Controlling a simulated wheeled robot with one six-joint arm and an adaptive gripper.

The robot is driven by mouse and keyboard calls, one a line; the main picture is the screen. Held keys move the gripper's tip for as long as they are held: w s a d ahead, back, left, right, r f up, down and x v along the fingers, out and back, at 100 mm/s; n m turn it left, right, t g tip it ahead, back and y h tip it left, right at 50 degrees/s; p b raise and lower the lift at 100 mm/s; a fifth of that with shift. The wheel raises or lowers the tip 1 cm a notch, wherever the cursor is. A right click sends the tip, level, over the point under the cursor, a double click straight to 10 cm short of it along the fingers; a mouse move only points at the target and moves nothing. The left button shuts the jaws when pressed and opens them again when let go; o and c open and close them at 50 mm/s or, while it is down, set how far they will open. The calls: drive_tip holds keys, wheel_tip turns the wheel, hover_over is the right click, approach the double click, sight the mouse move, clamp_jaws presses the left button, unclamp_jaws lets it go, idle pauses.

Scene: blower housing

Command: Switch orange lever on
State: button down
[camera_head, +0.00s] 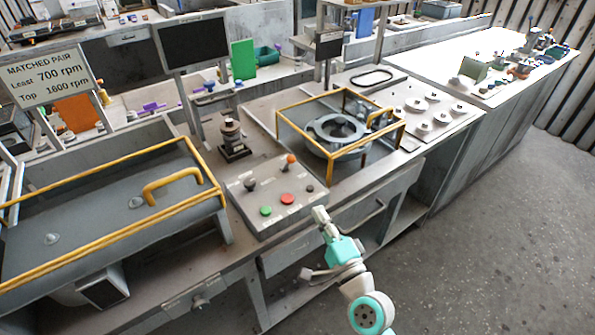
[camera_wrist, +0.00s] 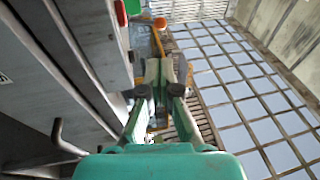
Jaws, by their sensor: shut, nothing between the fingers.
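The orange lever (camera_head: 291,160) stands on the far right part of a grey control box (camera_head: 262,229) in the head view. Its round orange knob appears to show in the wrist view (camera_wrist: 160,22), beyond my fingertips. My gripper (camera_head: 320,214) is in front of the box's near right edge, apart from the lever. In the wrist view my gripper (camera_wrist: 163,75) has its fingers together with nothing between them. The lever's lower part is hard to make out, so I cannot tell its position.
The box also carries a green button (camera_head: 265,211), a red button (camera_head: 287,200) and dark knobs (camera_head: 250,185). A yellow-framed guard (camera_head: 403,128) surrounds a round housing (camera_head: 335,130) to the right. A yellow-edged cover (camera_head: 110,235) lies left. The floor (camera_head: 500,220) is clear at right.

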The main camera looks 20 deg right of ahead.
approach(288, 164)
drive_tip(key=w+r, duration=0.2)
drive_tip(key=w, duration=0.1)
drive_tip(key=w+r, duration=0.1)
drive_tip(key=w, duration=0.1)
drive_tip(key=shift+a+r, duration=0.1)
drive_tip(key=shift+r, duration=0.1)
drive_tip(key=shift+w, duration=0.1)
